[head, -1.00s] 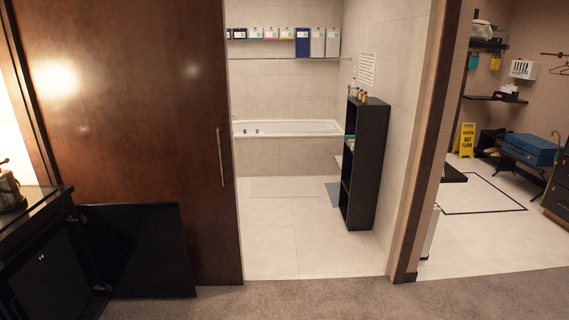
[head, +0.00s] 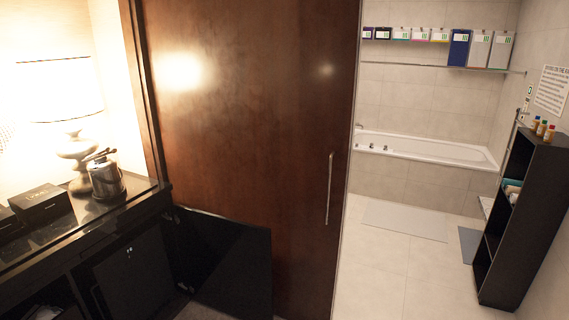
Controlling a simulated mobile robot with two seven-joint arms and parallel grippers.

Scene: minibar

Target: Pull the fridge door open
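The fridge (head: 135,278) sits under the counter at the lower left of the head view. Its dark front looks flat and shut, though the low light makes its edges hard to read. A black cabinet door panel (head: 232,262) stands swung out to the right of the fridge, in front of the brown wood door. Neither of my grippers is in view. The lower part of the fridge is cut off by the bottom edge of the picture.
The black counter (head: 100,222) holds a lamp (head: 72,100), a metal ice bucket (head: 106,178) and a black box (head: 40,204). A brown sliding door (head: 255,130) stands behind the panel. A bathroom with a tub (head: 425,150) and black shelf (head: 515,215) opens at right.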

